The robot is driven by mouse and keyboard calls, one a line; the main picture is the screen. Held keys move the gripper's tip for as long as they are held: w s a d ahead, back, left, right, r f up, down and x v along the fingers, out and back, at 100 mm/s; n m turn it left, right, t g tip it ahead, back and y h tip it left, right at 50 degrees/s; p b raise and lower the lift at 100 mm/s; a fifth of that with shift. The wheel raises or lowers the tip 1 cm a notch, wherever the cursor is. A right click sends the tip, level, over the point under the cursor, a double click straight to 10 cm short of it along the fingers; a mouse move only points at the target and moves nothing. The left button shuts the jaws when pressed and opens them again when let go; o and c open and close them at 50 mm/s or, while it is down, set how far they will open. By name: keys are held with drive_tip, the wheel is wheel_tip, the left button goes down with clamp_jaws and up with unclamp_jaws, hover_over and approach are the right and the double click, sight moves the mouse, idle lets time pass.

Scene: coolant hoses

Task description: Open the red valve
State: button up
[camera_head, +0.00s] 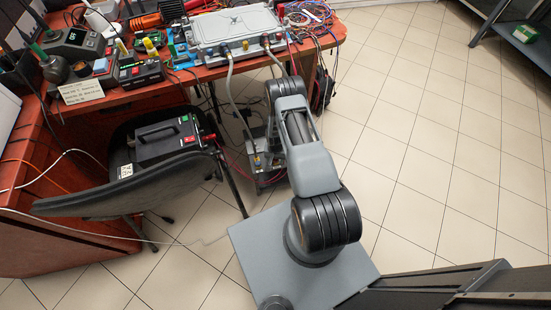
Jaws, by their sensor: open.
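I cannot make out a red valve for certain in the head view. A silver metal box (236,30) lies on the red workbench, and two grey hoses (233,88) run from its front edge down toward the floor. They lead toward a dark unit (268,178) with small brass-coloured fittings on the floor beside the bench leg. My arm rises from its grey base and reaches toward the bench, covering part of this unit and one hose. My gripper does not show; the arm's far end is hidden behind its own links.
A black chair (130,190) holds a black power supply (165,140) left of the hoses. The red workbench (120,97) is crowded with tools, instruments and tangled wires (308,18). Tiled floor (430,120) is clear to the right. A dark shelf (525,38) stands at the far right.

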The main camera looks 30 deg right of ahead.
drive_tip(key=shift+c, duration=0.2)
drive_tip(key=c, duration=0.9)
drive_tip(key=n+b, duration=0.2)
drive_tip(key=n, duration=0.1)
drive_tip(key=shift+f, duration=0.1)
drive_tip(key=shift+n+b, duration=1.05)
drive_tip(key=shift+n, duration=1.05)
drive_tip(key=o, duration=0.9)
drive_tip(key=shift+o, duration=0.2)
